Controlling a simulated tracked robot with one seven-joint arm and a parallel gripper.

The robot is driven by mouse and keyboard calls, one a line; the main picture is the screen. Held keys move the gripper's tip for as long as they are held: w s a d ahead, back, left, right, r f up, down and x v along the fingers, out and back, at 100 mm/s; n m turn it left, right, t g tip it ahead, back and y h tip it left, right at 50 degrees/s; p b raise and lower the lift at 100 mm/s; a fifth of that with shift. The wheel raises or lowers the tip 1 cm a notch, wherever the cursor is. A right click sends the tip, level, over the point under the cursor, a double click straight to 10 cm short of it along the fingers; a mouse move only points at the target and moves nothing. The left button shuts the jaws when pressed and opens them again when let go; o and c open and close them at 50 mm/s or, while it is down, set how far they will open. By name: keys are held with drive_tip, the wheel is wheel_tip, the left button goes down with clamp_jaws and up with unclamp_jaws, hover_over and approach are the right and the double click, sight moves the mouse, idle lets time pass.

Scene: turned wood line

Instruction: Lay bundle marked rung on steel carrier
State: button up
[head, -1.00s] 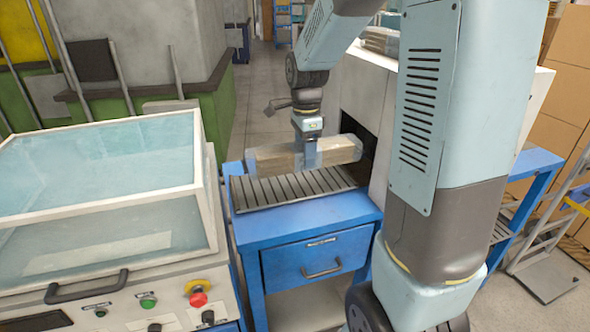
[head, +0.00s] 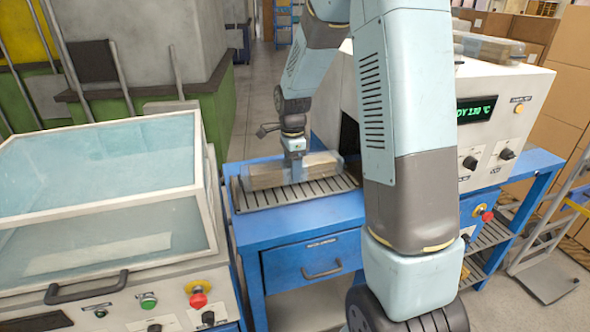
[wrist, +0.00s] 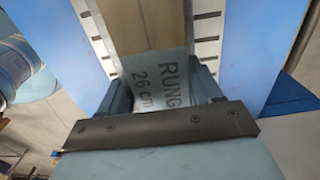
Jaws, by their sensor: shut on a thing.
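The bundle marked RUNG (head: 265,178) is a wrapped wood bundle lying level at the slatted grey steel carrier (head: 325,189) on the blue bench. It appears to rest on the slats or sit just above them; I cannot tell if it touches. My gripper (head: 297,172) comes down from above and is shut across the bundle's middle. In the wrist view the bundle (wrist: 150,25) shows between my fingers, its label reading "RUNG 26 cm". The carrier's slots show on both sides of it.
A white machine (head: 500,110) with a green temperature display stands to the right, with another wrapped bundle (head: 488,47) on top. A glass-lidded cabinet (head: 100,190) stands close on the left. The blue bench (head: 300,233) has bare front edge.

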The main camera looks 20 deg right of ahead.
drive_tip(key=shift+f, duration=0.65)
drive_tip(key=o, duration=1.4)
wheel_tip(320, 180, up, 12)
drive_tip(key=s+r+n+t, duration=0.3)
drive_tip(key=s+r+n, duration=0.65)
drive_tip(key=s, duration=0.45)
drive_tip(key=s+n+t, duration=0.1)
drive_tip(key=s+n, duration=0.1)
drive_tip(key=s, duration=0.2)
drive_tip(key=s+r+n, duration=0.1)
drive_tip(key=s+n, duration=0.2)
drive_tip(key=s, duration=0.2)
drive_tip(key=s+n+t, duration=0.1)
drive_tip(key=s+n, duration=0.2)
drive_tip(key=s, duration=0.2)
drive_tip(key=shift+s+d+r+n+t, duration=0.15)
drive_tip(key=shift+d+r+n+t, duration=0.15)
drive_tip(key=shift+d+r, duration=0.1)
